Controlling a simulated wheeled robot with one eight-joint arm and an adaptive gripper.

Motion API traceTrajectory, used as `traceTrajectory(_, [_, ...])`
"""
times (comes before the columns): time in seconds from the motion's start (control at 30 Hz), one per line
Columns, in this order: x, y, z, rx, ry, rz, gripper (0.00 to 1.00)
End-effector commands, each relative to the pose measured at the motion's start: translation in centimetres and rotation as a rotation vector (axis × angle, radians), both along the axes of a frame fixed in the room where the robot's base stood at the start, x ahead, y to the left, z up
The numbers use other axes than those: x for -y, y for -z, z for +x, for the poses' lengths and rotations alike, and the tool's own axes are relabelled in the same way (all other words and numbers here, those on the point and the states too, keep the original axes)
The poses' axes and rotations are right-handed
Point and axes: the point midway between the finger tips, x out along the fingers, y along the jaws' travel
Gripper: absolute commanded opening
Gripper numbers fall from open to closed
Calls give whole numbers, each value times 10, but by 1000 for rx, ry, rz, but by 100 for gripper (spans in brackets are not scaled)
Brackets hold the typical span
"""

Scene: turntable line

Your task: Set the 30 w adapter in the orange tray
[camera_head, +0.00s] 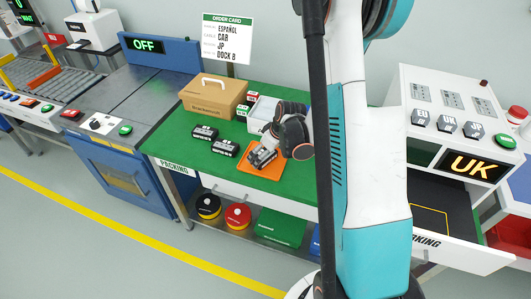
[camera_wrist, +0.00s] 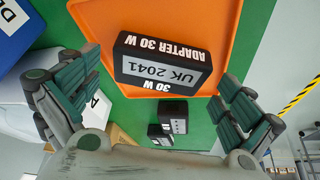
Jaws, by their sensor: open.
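The 30 W adapter (camera_wrist: 163,62) is a black block with a grey label reading UK 2041. In the wrist view it lies over the orange tray (camera_wrist: 105,50), close to one rim. Its whole footprint appears within the tray, but I cannot tell whether it touches the rim. My gripper (camera_wrist: 160,72) is open, with one finger on each side of the adapter and visible gaps to it. In the head view the orange tray (camera_head: 268,174) lies on the green bench, and my gripper (camera_head: 266,147) is low over it, partly hiding the adapter.
Two black blocks (camera_head: 205,132) (camera_head: 225,148) lie on the green bench left of the tray. A cardboard box (camera_head: 210,97) and a white bin (camera_head: 262,112) stand behind. An open drawer (camera_head: 465,235) juts out right, beneath a UK display (camera_head: 470,166).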

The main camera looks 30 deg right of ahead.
Motion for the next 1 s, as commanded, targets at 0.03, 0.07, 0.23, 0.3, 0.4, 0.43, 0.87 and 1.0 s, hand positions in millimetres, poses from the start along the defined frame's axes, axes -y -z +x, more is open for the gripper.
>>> traceTrajectory(0.03, [0,0,0,0,0,0,100])
traceTrajectory(0.07, [0,0,0,0,0,0,100])
traceTrajectory(0.23, [0,-2,0,0,0,0,100])
traceTrajectory(0.3, [1,-8,-1,0,1,0,100])
traceTrajectory(0.4, [2,-22,-8,0,1,0,100])
traceTrajectory(0.43, [3,-28,-10,0,1,0,100])
traceTrajectory(0.87, [11,-102,-39,0,0,0,100])
traceTrajectory(1.0, [12,-111,-43,0,1,0,100])
